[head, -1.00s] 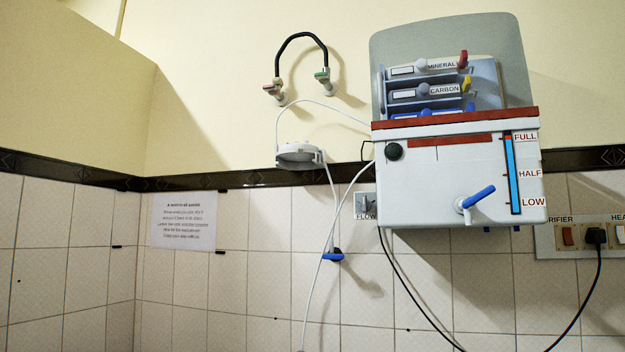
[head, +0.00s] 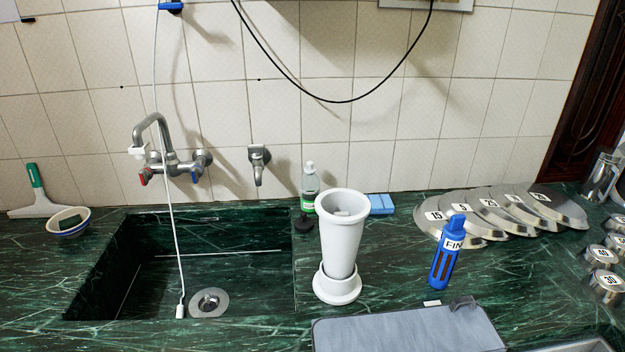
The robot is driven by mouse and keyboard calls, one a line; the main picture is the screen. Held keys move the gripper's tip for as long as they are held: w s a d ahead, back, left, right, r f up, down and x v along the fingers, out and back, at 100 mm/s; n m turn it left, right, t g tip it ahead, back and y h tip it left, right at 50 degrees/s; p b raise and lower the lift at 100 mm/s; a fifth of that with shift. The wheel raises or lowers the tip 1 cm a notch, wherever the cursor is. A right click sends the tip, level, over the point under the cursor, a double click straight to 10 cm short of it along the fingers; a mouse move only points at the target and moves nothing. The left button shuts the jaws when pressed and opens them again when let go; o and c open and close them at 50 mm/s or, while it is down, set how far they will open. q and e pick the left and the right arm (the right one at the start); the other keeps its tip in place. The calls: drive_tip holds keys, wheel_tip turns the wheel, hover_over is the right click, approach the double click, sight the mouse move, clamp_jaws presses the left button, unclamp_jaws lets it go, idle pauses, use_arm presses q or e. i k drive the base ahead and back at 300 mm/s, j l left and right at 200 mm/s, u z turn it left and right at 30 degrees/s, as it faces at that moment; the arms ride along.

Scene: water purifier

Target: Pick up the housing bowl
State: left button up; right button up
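The housing bowl appears to be the tall white open-topped cup (head: 341,240) in the head view. It stands upright on the green marble counter, just right of the sink, in a round white base (head: 337,287). Something pale shows inside its open mouth, but I cannot tell what it is. Neither of my grippers is in view, and nothing touches the cup.
The sink (head: 130,262) is left of the cup. A blue bottle-shaped item (head: 447,252) marked FIN stands to the right, with overlapping numbered discs (head: 480,228) behind it. A grey mat (head: 400,332) lies in front. A soap bottle (head: 310,188) stands behind.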

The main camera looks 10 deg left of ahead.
sight(341, 236)
drive_tip(key=l+u, duration=0.25)
drive_tip(key=l, duration=1.35)
drive_tip(key=i, duration=0.05)
